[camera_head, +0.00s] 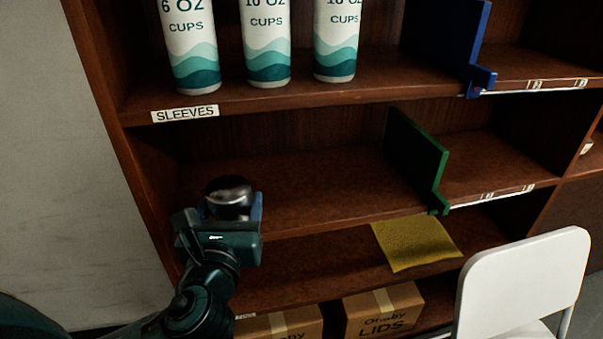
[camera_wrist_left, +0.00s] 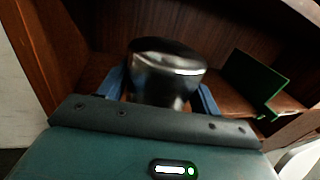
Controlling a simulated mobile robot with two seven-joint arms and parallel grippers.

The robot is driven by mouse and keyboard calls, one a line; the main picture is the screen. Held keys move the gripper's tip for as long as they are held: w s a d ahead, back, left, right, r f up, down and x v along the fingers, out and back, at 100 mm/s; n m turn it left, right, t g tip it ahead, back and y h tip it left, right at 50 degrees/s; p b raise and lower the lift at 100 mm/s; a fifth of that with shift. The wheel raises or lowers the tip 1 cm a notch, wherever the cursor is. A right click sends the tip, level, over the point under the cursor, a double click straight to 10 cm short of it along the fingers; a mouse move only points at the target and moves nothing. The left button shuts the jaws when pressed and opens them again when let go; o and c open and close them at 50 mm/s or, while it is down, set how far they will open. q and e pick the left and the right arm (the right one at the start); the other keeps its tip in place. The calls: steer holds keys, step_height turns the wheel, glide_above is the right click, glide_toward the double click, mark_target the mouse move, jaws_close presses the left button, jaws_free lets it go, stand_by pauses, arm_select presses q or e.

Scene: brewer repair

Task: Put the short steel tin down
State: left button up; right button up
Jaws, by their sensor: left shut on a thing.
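The short steel tin (camera_head: 229,198) is a shiny, dark-topped metal tin between the blue fingers of my left gripper (camera_head: 232,210). In the left wrist view the tin (camera_wrist_left: 165,72) stands upright between the two fingers (camera_wrist_left: 160,98), with the gripper shut on it. The gripper is at the left end of the middle shelf (camera_head: 300,195), near its front edge. The tin's lower part is hidden by the gripper, so I cannot tell whether it touches the shelf. My right gripper is not in view.
A green divider (camera_head: 418,160) stands on the middle shelf, right of a bare stretch. Cup sleeves (camera_head: 266,45) and a blue divider (camera_head: 445,35) are on the shelf above. A yellow cloth (camera_head: 415,243) and cardboard boxes (camera_head: 384,310) are lower. A white chair (camera_head: 522,285) stands front right.

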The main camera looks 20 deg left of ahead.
arm_select(q)
steer(key=shift+w+a+r, duration=0.1)
steer(key=shift+w, duration=0.15)
steer(key=s+a+x, duration=0.1)
steer(key=a+x, duration=0.3)
steer(key=x, duration=1.4)
steer(key=f+b, duration=0.1)
steer(key=f, duration=0.2)
steer(key=f+b, duration=0.1)
steer(key=f, duration=0.3)
steer(key=shift+w+a, duration=0.1)
steer(key=shift+a, duration=0.1)
steer(key=shift+w+a, duration=0.1)
steer(key=shift+w, duration=0.05)
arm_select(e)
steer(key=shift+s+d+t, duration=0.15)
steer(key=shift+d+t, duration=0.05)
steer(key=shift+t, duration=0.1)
arm_select(q)
steer(key=shift+f, duration=0.1)
steer(key=shift+f, duration=0.1)
steer(key=o, duration=1.2)
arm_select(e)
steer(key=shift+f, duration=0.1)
